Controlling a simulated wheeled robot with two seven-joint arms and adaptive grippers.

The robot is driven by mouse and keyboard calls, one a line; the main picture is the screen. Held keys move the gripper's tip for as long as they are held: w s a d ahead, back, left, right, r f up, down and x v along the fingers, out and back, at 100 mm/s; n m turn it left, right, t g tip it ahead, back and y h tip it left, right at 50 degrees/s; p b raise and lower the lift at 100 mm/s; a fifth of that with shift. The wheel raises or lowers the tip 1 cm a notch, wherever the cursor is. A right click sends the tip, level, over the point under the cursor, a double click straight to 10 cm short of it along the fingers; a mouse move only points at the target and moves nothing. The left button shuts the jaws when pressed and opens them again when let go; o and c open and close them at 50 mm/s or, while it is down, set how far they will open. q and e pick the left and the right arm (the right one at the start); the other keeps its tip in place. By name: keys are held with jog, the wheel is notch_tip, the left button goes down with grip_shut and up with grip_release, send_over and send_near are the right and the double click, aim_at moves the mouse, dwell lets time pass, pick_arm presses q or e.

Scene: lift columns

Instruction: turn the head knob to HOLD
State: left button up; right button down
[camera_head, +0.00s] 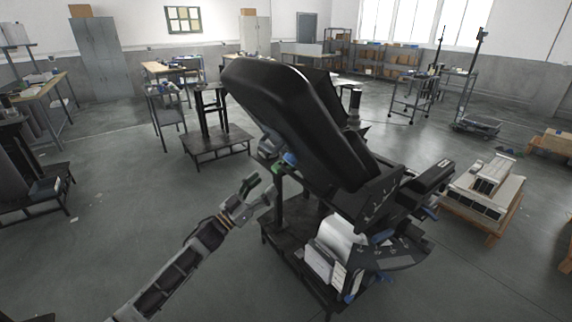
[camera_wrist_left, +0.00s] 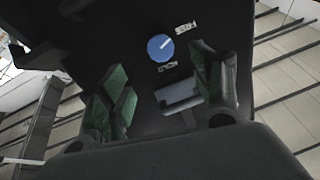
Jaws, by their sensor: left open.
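The head knob (camera_wrist_left: 160,47) is a round blue dial with a white pointer line on a black panel in the left wrist view. Its line points up and right, towards the white FREE label (camera_wrist_left: 186,28). The HOLD label (camera_wrist_left: 168,66) is just below the knob. A small blue part that looks like this knob (camera_head: 290,158) shows at the black machine's left side in the head view. My left gripper (camera_head: 260,187) is open and empty, apart from the knob. Its green-padded fingers (camera_wrist_left: 165,90) stand either side below the knob in the wrist view. My right gripper is not in view.
The large black tilted machine head (camera_head: 290,110) stands on a dark base beside my left arm. A pale grey block (camera_wrist_left: 182,96) shows between the fingers in the wrist view. A dark stand (camera_head: 215,140) is behind.

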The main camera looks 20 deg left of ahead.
aim_at(291, 158)
pick_arm(q)
jog(key=p+x, duration=0.1)
jog(key=x, duration=1)
jog(key=shift+d, duration=0.15)
jog(key=shift+w, duration=0.1)
jog(key=c, duration=1)
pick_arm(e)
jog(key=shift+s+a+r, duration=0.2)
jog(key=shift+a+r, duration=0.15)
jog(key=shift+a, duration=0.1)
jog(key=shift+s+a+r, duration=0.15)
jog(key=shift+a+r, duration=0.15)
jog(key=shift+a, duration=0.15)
